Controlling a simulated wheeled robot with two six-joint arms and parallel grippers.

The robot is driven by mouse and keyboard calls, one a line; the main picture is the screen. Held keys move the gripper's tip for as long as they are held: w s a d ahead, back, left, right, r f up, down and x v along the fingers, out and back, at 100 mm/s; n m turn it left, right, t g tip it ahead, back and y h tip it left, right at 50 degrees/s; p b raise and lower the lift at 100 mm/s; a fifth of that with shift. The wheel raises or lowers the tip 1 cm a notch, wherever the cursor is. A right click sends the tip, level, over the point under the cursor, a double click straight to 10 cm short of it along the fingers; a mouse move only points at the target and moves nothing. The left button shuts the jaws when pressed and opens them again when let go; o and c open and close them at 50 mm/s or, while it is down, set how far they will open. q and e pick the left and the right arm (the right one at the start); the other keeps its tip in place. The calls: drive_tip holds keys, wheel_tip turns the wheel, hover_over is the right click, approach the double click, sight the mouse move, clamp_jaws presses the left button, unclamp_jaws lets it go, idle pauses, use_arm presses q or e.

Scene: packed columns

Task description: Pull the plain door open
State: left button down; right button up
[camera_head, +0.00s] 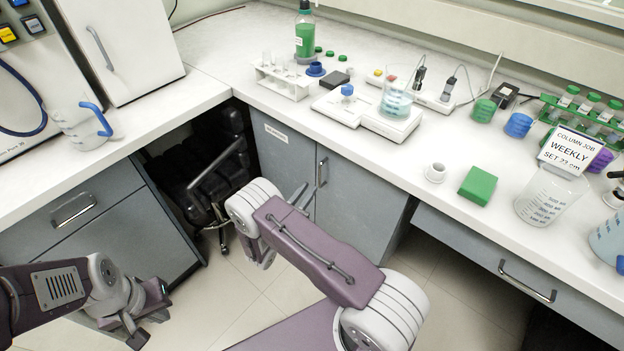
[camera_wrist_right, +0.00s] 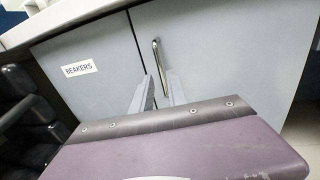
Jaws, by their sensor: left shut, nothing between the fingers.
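The plain grey door (camera_head: 358,195) is the right one of a pair under the counter. It looks closed, flush with the labelled door, and has an upright metal bar handle (camera_head: 322,172). In the right wrist view the plain door (camera_wrist_right: 225,60) fills the right side, and its handle (camera_wrist_right: 157,62) stands near the centre. My right gripper (camera_wrist_right: 160,88) is open, its fingers pointing at the door with the handle's lower part between them in the picture. I cannot tell whether they touch it. My left gripper (camera_head: 147,315) is shut and empty, low at the lower left.
The left door (camera_head: 280,140) bears a "BEAKERS" label (camera_wrist_right: 78,68). A black chair (camera_head: 205,165) stands left of it in the knee space. A drawer (camera_head: 500,265) with a bar handle is on the right. Glassware crowds the white counter (camera_head: 440,145). Tiled floor (camera_head: 220,290) lies open in front.

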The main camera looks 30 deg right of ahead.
sight(319, 186)
drive_tip(key=x, duration=0.8)
drive_tip(key=shift+w+d+f+b, duration=0.2)
drive_tip(key=shift+d+f+b, duration=0.05)
drive_tip(key=shift+f+b, duration=0.1)
clamp_jaws()
idle(1.2)
